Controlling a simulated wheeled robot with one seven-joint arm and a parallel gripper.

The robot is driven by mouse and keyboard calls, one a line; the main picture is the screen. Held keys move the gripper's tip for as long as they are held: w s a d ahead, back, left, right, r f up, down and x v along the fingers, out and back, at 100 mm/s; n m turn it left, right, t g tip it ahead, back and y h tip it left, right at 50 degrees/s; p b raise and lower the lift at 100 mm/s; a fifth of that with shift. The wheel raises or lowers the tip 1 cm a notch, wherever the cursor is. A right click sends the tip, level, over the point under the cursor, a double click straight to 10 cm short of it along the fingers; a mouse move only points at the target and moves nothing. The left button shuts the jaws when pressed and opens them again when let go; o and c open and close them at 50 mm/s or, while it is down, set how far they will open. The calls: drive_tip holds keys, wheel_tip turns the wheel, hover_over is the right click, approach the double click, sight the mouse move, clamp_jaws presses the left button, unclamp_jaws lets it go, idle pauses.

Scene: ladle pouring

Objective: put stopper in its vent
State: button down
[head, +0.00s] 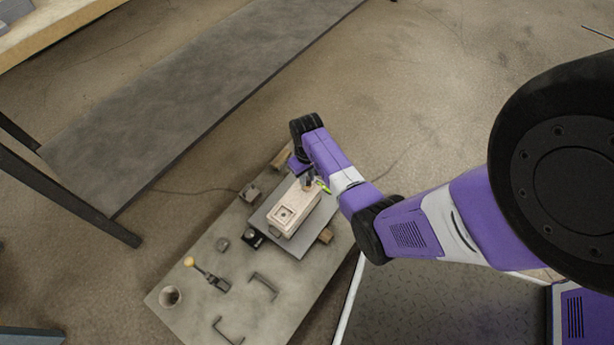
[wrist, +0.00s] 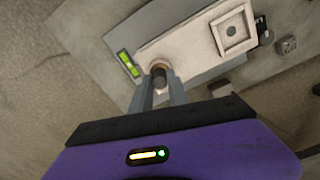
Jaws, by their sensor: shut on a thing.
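The pale mould block (head: 300,207) lies on a grey plate on the low board. It also shows in the wrist view (wrist: 190,45). A square raised basin (wrist: 233,31) with a round hole sits at one end of the block. My gripper (wrist: 160,82) is over the other end of the block, its two fingers shut on a small round stopper (wrist: 159,75) with a dark top. The vent is not visible; I cannot tell whether the stopper is in it or above it. In the head view my gripper (head: 307,182) is partly hidden by my arm.
A green level (wrist: 128,64) lies beside the mould block. A table (head: 60,30) stands at upper left.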

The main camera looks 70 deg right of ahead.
drive_tip(key=shift+f+b, duration=0.4)
drive_tip(key=shift+f, duration=0.35)
idle(0.4)
drive_tip(key=c, duration=1.2)
unclamp_jaws()
wheel_tip(320, 180, up, 8)
drive_tip(key=p, duration=0.4)
drive_tip(key=shift+f, duration=0.1)
drive_tip(key=shift+s, duration=0.1)
